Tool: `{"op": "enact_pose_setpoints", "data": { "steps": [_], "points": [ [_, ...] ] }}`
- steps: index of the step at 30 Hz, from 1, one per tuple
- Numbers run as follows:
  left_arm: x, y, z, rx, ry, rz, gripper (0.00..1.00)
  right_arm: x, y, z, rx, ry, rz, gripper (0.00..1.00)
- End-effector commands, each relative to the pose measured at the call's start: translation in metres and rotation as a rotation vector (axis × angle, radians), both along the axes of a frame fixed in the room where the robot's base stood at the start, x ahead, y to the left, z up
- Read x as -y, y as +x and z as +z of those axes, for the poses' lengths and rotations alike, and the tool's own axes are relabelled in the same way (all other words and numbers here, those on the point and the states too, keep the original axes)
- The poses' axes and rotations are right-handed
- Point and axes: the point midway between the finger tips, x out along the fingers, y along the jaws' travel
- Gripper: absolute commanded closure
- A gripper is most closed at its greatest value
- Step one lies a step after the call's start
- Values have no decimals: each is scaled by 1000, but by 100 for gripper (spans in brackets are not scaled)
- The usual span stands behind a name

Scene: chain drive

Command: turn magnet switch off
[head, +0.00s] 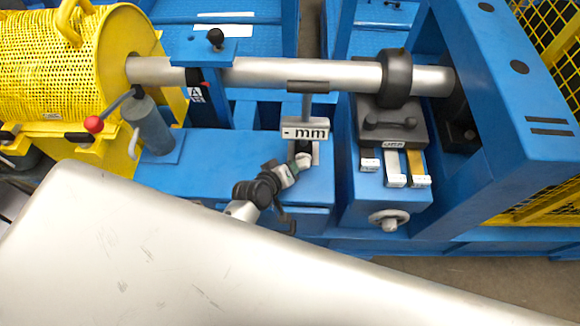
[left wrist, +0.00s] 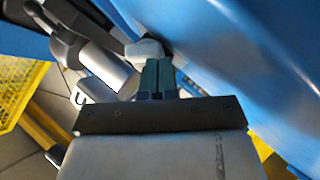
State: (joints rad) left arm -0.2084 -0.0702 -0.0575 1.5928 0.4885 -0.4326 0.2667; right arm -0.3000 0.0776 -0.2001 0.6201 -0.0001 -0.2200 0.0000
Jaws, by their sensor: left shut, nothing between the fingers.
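A measuring stand with a "- mm" plate (head: 305,130) stands on the blue machine bed under the steel shaft. A small pale knob (head: 303,160), which looks like its magnet switch, is low on the front of its base. My left gripper (head: 292,172) is at this knob, just below and left of it. In the left wrist view the green fingers (left wrist: 157,76) are shut together and hold nothing. The pale knob (left wrist: 146,50) is right at their tips; I cannot tell whether they touch. The switch's position is not readable. My right gripper is not in view.
The steel shaft (head: 270,73) crosses above, between a yellow mesh guard (head: 60,60) and a black collar (head: 397,78). A grey cylinder with a red-knobbed lever (head: 93,124) stands left. Labelled blocks (head: 395,165) and a handwheel (head: 388,219) are right. The blue bed (head: 215,165) is partly clear.

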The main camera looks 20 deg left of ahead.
Motion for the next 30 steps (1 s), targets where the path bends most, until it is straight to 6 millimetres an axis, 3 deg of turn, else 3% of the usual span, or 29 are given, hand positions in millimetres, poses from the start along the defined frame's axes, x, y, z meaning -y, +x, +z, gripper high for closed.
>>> {"op": "enact_pose_setpoints", "data": {
  "steps": [30],
  "points": [
    [-2, -1, -9, -4, 1, -2, 100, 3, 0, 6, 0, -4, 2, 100]
  ]
}}
